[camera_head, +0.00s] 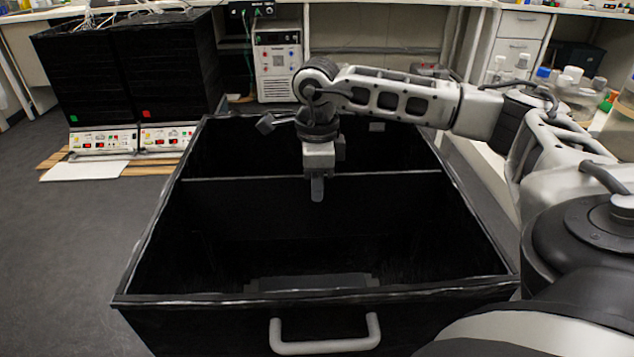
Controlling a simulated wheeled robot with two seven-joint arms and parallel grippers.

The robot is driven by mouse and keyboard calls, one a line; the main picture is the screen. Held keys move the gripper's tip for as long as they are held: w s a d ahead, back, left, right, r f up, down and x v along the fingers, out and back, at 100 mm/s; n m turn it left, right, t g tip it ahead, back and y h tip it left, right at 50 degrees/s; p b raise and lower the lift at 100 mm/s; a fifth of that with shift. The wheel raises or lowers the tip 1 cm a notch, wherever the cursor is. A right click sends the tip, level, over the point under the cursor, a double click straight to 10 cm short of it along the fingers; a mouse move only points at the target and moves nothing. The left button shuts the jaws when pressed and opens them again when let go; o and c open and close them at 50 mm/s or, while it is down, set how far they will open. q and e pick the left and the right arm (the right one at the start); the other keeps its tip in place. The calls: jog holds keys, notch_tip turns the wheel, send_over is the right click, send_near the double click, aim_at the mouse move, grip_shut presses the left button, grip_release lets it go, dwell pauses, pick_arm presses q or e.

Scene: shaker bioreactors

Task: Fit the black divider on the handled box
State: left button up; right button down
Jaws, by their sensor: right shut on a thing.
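The handled box (150,238) is a large black open-topped box in the middle of the view, with a light grey handle (325,335) on its near wall. The black divider (240,179) shows as a thin pale top edge running from side to side across the box, splitting it into a far and a near part. Its ends lie close to the left and right walls. My right gripper (317,188) points down over the middle of this edge and is shut on the divider. The divider's lower edge is hard to make out against the dark inside. My left gripper is out of view.
Two black units (165,70) with white control panels stand on the floor at the back left. A white instrument (277,65) stands behind the box. A bench with bottles (572,80) is at the right. Grey floor (70,260) is clear at the left.

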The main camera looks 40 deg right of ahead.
aim_at(317, 212)
jog(key=shift+f, duration=0.4)
jog(key=shift+f+b, duration=0.6)
jog(key=shift+f, duration=0.25)
dwell(0.4)
jog(key=shift+f+b, duration=0.4)
jog(key=shift+b, duration=0.05)
jog(key=shift+f, duration=0.2)
jog(key=shift+f+b, duration=0.55)
jog(key=shift+f, duration=0.05)
jog(key=shift+f, duration=0.1)
dwell(0.4)
jog(key=shift+f+b, duration=0.5)
jog(key=shift+f, duration=0.15)
jog(key=shift+f, duration=0.2)
